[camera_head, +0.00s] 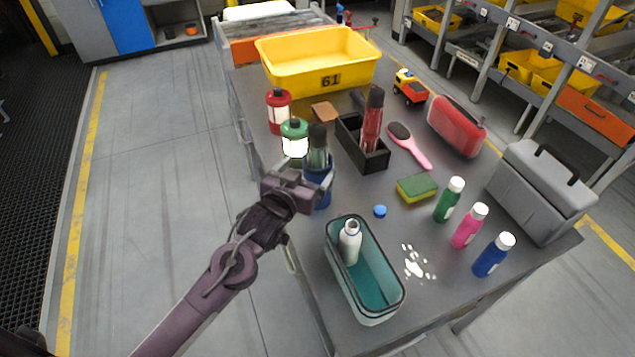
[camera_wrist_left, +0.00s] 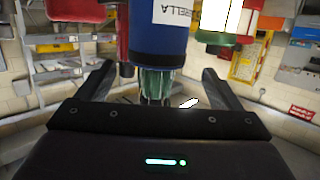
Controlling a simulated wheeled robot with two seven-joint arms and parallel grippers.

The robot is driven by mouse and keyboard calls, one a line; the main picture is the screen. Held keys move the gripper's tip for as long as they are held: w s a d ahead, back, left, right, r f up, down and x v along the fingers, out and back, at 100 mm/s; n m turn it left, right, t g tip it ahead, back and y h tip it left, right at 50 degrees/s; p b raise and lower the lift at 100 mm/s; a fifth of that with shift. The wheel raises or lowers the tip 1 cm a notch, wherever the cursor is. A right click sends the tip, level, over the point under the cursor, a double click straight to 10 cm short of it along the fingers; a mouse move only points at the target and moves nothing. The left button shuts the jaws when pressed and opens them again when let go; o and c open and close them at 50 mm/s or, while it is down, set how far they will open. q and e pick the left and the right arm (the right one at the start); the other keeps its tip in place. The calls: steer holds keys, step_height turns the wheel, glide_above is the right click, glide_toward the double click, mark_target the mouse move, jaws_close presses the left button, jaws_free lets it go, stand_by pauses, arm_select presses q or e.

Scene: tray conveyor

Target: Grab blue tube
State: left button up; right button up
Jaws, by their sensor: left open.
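A blue tube (camera_head: 322,196) stands upright near the left edge of the table, with a greenish, dark-capped upper part (camera_head: 317,148). In the left wrist view the tube (camera_wrist_left: 158,38) is large, blue, with a white label and a greenish section towards my gripper. My left gripper (camera_head: 312,180) is right at the tube in the head view and hides part of it. In the left wrist view my open fingers (camera_wrist_left: 158,85) lie to either side of the greenish section, with gaps visible. My right gripper is not in view.
A green bottle (camera_head: 294,128) and red bottle (camera_head: 278,112) stand close behind the tube. A black box (camera_head: 350,141) with a red tube is to its right. A teal bin (camera_head: 375,285) holding a white bottle is in front. A yellow crate (camera_head: 285,75) stands behind.

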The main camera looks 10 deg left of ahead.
mark_target(313, 165)
arm_select(q)
steer(key=shift+x, duration=0.9)
steer(key=shift+w+d+p, duration=0.3)
steer(key=shift+w+p, duration=0.3)
steer(key=shift+w, duration=0.1)
steer(key=p+x, duration=0.1)
steer(key=x, duration=0.2)
steer(key=shift+f, duration=0.2)
steer(key=shift+w+d+f, duration=0.15)
steer(key=shift+w+f, duration=0.05)
steer(key=shift+w, duration=0.25)
steer(key=c, duration=1.4)
steer(key=shift+r, duration=0.1)
steer(key=shift+c, duration=0.5)
